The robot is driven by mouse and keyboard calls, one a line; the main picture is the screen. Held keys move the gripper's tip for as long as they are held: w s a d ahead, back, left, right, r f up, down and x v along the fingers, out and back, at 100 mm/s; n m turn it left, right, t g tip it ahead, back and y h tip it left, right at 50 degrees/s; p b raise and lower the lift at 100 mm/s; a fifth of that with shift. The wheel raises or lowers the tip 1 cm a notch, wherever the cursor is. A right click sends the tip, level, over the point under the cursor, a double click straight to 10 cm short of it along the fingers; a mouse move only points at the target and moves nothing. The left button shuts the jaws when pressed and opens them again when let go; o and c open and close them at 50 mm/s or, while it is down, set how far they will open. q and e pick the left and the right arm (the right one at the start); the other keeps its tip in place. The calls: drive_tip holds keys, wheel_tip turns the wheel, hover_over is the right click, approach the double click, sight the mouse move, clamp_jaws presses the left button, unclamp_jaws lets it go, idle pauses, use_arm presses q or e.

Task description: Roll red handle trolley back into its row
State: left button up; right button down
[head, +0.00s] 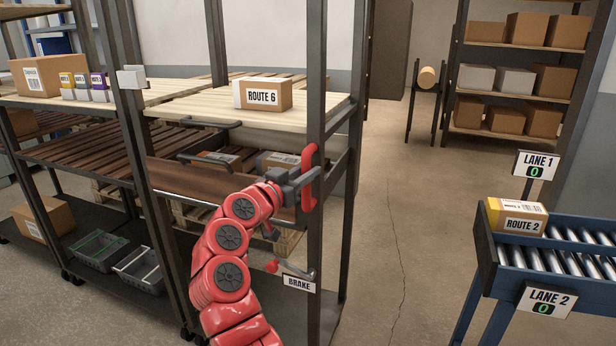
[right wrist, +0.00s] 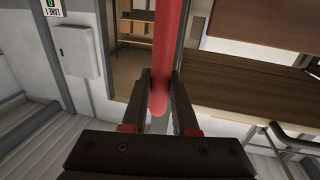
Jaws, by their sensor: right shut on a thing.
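The red handle (head: 309,178) is fixed upright on the near-right post of a dark-framed trolley (head: 343,200) with wooden shelves. My right gripper (head: 303,184) is shut on the red handle. In the right wrist view the handle (right wrist: 164,60) runs down between the two fingers (right wrist: 160,105). A brake lever (head: 294,272) with a red knob and a BRAKE label sits low on the same post. A ROUTE 6 box (head: 262,94) stands on the trolley's top shelf. My left gripper is not in view.
Another shelf unit (head: 60,155) stands close on the left, with boxes and grey bins (head: 138,268) on it. A blue roller conveyor (head: 485,262) with a ROUTE 2 box (head: 515,217) is at the right. Bare floor (head: 400,200) lies between trolley and conveyor.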

drive_tip(key=shift+a+r, duration=0.15)
drive_tip(key=shift+a, duration=0.05)
drive_tip(key=c, duration=1.1)
unclamp_jaws()
drive_tip(key=o, duration=0.4)
drive_tip(key=shift+w+a, duration=0.1)
drive_tip(key=shift+a, duration=0.05)
drive_tip(key=v, duration=1.7)
drive_tip(key=shift+s+b, duration=0.3)
